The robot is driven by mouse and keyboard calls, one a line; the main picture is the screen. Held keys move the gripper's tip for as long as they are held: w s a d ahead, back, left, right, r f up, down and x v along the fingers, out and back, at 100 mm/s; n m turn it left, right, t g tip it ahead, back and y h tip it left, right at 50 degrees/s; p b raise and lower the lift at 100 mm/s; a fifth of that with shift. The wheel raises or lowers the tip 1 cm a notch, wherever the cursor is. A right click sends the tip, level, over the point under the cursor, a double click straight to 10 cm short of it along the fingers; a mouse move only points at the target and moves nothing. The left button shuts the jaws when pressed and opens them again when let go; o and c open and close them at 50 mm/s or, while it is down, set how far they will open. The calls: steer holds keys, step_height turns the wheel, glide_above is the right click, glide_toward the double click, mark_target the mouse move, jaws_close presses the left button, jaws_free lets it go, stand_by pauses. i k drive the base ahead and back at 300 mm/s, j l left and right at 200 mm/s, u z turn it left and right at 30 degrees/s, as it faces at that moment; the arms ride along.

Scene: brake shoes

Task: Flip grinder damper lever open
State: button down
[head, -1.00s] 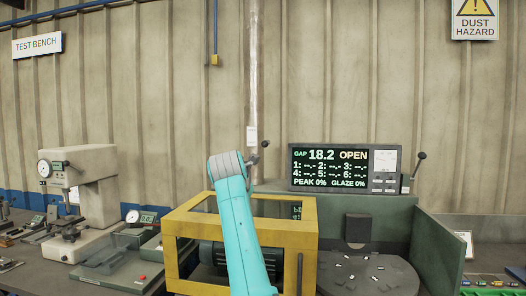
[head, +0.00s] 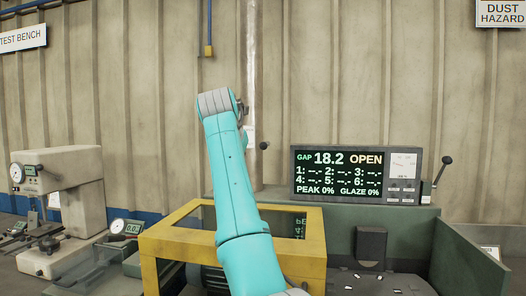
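The grinder has a yellow-framed guard (head: 185,262) and a display (head: 349,177) reading GAP 18.2 OPEN. A short lever with a black ball knob (head: 264,146) sticks out beside the pale vertical pipe (head: 252,70). A second black-knobbed lever (head: 440,170) leans up and right beside the display. Neither is labelled, so I cannot tell which is the damper lever. My turquoise arm rises in front of the guard, its grey joint left of the pipe knob. My gripper is not visible; only a small dark part shows behind that joint.
A grey-green side panel (head: 468,258) stands right of the round dark worktable (head: 375,283). A beige gauge stand (head: 72,200) and a dial gauge (head: 118,227) are at left. The corrugated wall closes off the back; space above the display is clear.

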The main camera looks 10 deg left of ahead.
mark_target(263, 146)
steer(key=i, duration=0.95)
